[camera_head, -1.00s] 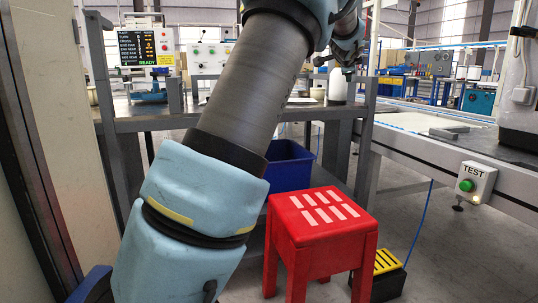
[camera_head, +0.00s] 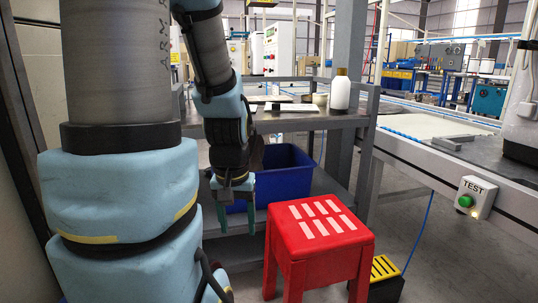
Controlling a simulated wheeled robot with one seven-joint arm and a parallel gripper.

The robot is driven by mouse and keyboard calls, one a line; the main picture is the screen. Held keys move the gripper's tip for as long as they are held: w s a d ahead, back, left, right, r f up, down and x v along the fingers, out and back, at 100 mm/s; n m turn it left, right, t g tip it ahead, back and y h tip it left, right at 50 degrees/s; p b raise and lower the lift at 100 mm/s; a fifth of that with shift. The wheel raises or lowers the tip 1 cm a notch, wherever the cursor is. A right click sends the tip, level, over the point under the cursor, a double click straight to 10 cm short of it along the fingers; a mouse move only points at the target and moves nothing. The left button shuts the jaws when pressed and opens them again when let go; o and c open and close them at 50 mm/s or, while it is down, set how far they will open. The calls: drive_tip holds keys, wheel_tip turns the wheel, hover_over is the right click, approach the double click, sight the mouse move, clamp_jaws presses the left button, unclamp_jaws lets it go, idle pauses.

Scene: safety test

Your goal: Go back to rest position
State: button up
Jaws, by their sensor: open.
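My gripper (camera_head: 236,215) hangs at the end of my arm, pointing down, left of the middle of the view. Its two greenish fingers are apart with nothing between them. It is in front of the blue bin (camera_head: 282,176), overlapping the bin's left part in the picture, and left of the red stool (camera_head: 318,240). My arm's thick lower links fill the left side and hide what stands behind them.
A grey workbench (camera_head: 300,121) carries a white bottle (camera_head: 340,93). The red stool with pale strips stands close in front. A black and yellow step (camera_head: 384,268) is right of it. A conveyor (camera_head: 440,165) with a TEST button box (camera_head: 475,197) runs along the right.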

wheel_tip(320, 180, up, 37)
drive_tip(key=p, duration=3.5)
drive_tip(key=shift+w+r, duration=0.2)
